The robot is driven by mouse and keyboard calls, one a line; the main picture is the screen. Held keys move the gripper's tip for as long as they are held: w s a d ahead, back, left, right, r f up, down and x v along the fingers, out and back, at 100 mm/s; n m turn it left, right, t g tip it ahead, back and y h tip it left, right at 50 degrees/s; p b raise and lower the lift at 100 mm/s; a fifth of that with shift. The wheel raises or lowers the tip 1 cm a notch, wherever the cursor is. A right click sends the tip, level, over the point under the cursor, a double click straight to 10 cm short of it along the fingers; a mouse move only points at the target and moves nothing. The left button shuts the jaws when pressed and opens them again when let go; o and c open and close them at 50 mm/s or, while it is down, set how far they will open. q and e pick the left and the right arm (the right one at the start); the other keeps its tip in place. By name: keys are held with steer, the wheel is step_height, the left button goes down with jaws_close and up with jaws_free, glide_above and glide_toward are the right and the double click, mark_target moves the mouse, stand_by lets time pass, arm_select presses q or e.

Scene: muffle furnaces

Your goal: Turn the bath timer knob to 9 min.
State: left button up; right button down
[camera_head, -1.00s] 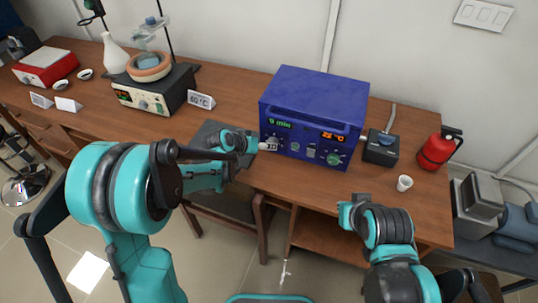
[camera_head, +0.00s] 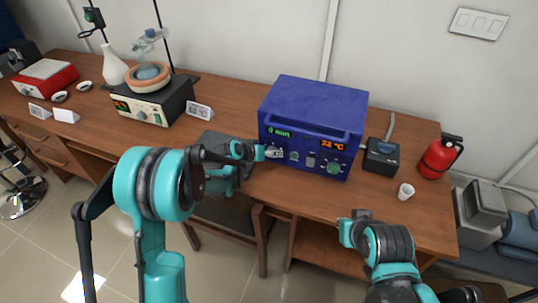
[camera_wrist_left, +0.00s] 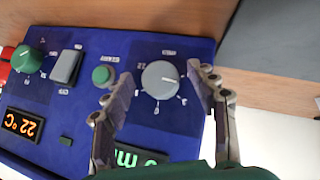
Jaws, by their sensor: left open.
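The blue bath (camera_head: 312,108) stands on the wooden bench, with a green time display (camera_head: 280,133) and an orange 22 °C display on its front. The time display's digit is too small to read surely in the head view, and my gripper partly hides it in the left wrist view. The grey timer knob (camera_wrist_left: 160,80) has a white pointer line and a printed dial. My left gripper (camera_wrist_left: 160,72) is open, one finger on each side of this knob, with visible gaps. In the head view my left gripper (camera_head: 273,152) covers the knob. My right gripper (camera_head: 352,226) is before the bench's front edge, its jaws unclear.
A small green button (camera_wrist_left: 102,75), a grey rocker switch (camera_wrist_left: 67,66) and a green knob (camera_wrist_left: 28,59) sit beside the timer knob. A black box (camera_head: 381,156), a white cup (camera_head: 406,191) and a red extinguisher (camera_head: 440,157) stand to the bath's right. A hotplate (camera_head: 153,101) stands left.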

arm_select(q)
steer(key=c, duration=1.2)
steer(key=shift+o, duration=0.2)
steer(key=shift+d+m+t+y, duration=0.25)
steer(key=shift+m+y, duration=0.35)
steer(key=shift+y, duration=0.5)
steer(key=shift+s+d+m+t+y, duration=0.1)
steer(key=shift+m+t+y, duration=0.35)
steer(key=shift+m+y, duration=0.65)
steer(key=shift+y, duration=0.5)
steer(key=o, duration=1.2)
steer(key=shift+c, duration=0.2)
